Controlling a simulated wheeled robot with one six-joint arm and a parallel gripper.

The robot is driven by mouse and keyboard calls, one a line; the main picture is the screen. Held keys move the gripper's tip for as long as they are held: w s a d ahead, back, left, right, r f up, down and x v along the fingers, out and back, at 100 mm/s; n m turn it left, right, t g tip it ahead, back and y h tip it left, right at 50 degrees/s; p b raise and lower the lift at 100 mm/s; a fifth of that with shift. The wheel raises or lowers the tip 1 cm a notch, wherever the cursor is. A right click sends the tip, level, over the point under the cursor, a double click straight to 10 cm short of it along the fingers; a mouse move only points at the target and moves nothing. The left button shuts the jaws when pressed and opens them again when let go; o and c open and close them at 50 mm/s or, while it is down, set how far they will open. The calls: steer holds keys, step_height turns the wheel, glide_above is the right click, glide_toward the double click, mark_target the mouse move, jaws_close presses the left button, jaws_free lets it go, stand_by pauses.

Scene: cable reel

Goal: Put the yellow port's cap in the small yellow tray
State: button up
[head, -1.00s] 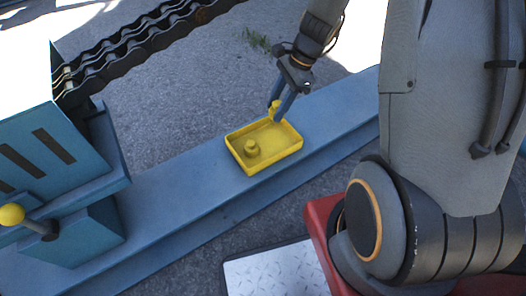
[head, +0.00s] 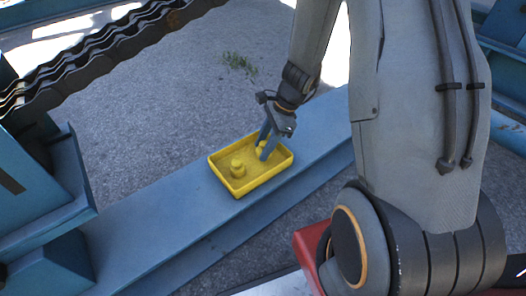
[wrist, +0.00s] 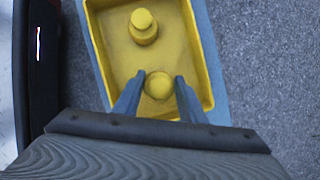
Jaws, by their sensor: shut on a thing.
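The small yellow tray (head: 266,180) sits on a blue beam; it also shows in the wrist view (wrist: 204,52). One yellow cap (head: 237,169), stepped with a round knob, stands upright on the tray floor toward the left, also in the wrist view (wrist: 143,28). My gripper (head: 264,151) points down over the right part of the tray, shut on a second yellow cap (wrist: 158,86). Its fingers (wrist: 155,92) flank this cap on both sides. The held cap is within the tray's outline; I cannot tell whether it touches the floor.
The blue beam (head: 160,212) runs diagonally under the tray, with bare top on both sides. A dark chain (head: 90,58) crosses the upper left. A blue housing (head: 45,190) stands at the left. Grey ground (head: 180,110) with a grass tuft (head: 240,65) lies behind.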

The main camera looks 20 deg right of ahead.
steer(key=shift+f, duration=0.65)
steer(key=o, duration=1.2)
